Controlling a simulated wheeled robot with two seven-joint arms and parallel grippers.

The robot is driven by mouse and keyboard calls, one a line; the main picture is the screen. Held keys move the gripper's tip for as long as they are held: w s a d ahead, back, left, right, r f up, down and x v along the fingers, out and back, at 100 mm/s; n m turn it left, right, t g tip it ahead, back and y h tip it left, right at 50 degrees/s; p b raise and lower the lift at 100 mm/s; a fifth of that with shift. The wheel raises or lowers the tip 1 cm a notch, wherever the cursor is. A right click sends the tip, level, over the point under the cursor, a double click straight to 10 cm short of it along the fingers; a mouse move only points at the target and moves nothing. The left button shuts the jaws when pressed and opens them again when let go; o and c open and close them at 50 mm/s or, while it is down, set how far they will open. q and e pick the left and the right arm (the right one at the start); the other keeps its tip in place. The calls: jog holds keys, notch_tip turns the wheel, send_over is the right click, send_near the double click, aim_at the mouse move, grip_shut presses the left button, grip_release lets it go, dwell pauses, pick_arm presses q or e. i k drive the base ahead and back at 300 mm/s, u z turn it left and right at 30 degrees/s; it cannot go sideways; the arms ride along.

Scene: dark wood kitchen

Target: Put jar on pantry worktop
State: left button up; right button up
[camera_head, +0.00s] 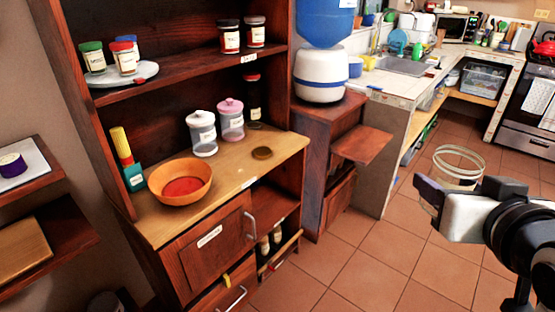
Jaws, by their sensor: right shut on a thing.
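My right gripper (434,196) is at the right, shut on a clear open-topped glass jar (460,162). It holds the jar roughly upright in the air in front of the tiled floor, to the right of the pantry and apart from it. The jar's lower part is partly hidden behind the gripper. The pantry worktop (235,171) is a light wood surface in the dark wood pantry at the left. My left gripper is not in view.
On the worktop stand an orange bowl (180,185), a white-lidded jar (202,134), a pink-lidded jar (231,121) and a dark round lid (262,153). A shelf (180,70) overhangs its back. The front right part is clear. A water dispenser (321,70) stands beside the pantry.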

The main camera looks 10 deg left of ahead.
aim_at(245, 165)
jog(key=z, duration=0.05)
jog(key=i, duration=1.05)
jog(key=u, duration=1.85)
